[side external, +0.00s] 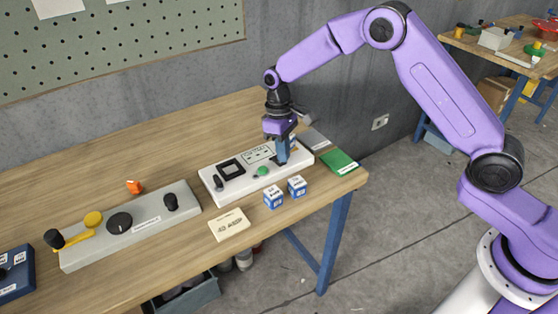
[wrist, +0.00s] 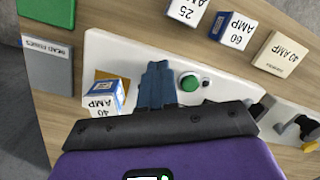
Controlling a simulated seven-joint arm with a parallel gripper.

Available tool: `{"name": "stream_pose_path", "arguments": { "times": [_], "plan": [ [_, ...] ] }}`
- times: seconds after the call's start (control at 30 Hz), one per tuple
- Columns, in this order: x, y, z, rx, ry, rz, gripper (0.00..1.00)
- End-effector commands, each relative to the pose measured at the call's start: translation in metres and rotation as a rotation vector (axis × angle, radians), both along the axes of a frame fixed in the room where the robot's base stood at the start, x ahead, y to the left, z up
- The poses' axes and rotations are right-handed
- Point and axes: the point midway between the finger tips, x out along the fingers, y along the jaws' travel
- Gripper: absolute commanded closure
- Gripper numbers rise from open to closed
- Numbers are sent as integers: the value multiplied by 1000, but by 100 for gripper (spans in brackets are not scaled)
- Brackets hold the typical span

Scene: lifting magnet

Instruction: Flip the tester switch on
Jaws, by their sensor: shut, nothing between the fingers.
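The tester is a long white panel (side external: 240,187) on the bench, with a black square frame (side external: 231,169), a green button (side external: 263,171) and a black lever (side external: 218,183) near its left end. The lever looks like the switch; its on or off position cannot be told. My gripper (side external: 282,157) points down over the tester's right part, fingers together and empty. In the wrist view the closed fingertips (wrist: 156,70) are beside the green button (wrist: 189,83). A 40 AMP cube (wrist: 104,98) sits at the tester's end, beside the fingers.
Two blue-and-white cubes (side external: 272,197) (side external: 297,186) and a 40 AMP wooden tag (side external: 230,224) lie in front of the tester. A grey panel (side external: 140,228) with a dial and levers stands left. A green pad (side external: 339,161) and a grey DEAD FUSES pad (wrist: 62,62) lie beyond the tester's right end.

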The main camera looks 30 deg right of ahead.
Motion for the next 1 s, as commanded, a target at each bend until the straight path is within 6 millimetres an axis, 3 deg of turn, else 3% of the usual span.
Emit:
{"name": "stream_pose_path", "arguments": {
  "times": [1.0],
  "plan": [
    [-2, 0, -13, 0, 0, 0, 100]
  ]
}}
